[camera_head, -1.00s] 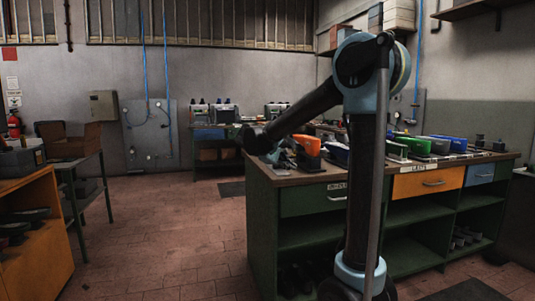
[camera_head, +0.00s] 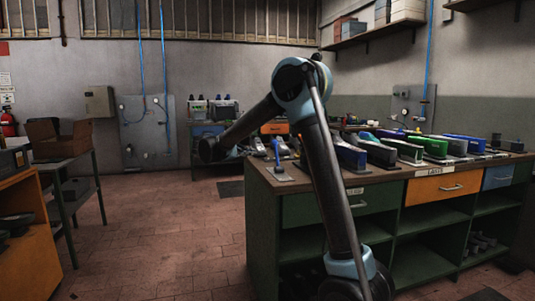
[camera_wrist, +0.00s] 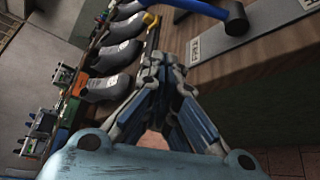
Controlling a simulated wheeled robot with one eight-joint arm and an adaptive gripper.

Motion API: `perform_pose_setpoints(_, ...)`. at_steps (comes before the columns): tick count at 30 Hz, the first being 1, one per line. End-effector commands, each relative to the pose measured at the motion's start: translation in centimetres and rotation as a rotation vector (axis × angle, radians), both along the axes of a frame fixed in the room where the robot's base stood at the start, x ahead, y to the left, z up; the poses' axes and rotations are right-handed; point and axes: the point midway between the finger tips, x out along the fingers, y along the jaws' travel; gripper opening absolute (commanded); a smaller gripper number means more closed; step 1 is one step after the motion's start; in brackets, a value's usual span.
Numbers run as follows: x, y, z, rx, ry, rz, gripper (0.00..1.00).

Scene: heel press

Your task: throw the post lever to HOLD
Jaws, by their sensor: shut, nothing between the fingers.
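The post lever has a blue upright handle (camera_head: 277,153) on a grey base plate (camera_head: 280,175) at the near left corner of the green bench. The labels are too small to read. My gripper (camera_wrist: 152,60) is shut and empty, left of the lever in the wrist view and apart from it. In the head view my forearm reaches left of the lever, and the fingertips cannot be made out clearly.
Several dark shoe-shaped things (camera_wrist: 112,58) stand in a row beside the gripper in the wrist view. Coloured ones, such as a green one (camera_head: 427,145), line the bench top (camera_head: 350,182). An orange cabinet (camera_head: 25,260) is at left. The floor between is clear.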

Motion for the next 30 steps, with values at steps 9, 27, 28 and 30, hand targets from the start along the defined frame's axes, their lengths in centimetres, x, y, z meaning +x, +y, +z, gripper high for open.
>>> perform_pose_setpoints(9,0.0,0.2,0.0,-0.002,-0.001,0.002,0.00)
perform_pose_setpoints(27,4.3,-4.2,-1.6,-0.002,0.000,0.000,0.00)
perform_pose_setpoints(28,4.6,-4.5,-1.7,-0.002,0.000,0.000,0.00)
perform_pose_setpoints(30,5.5,-5.4,-2.1,-0.002,0.000,0.000,0.00)
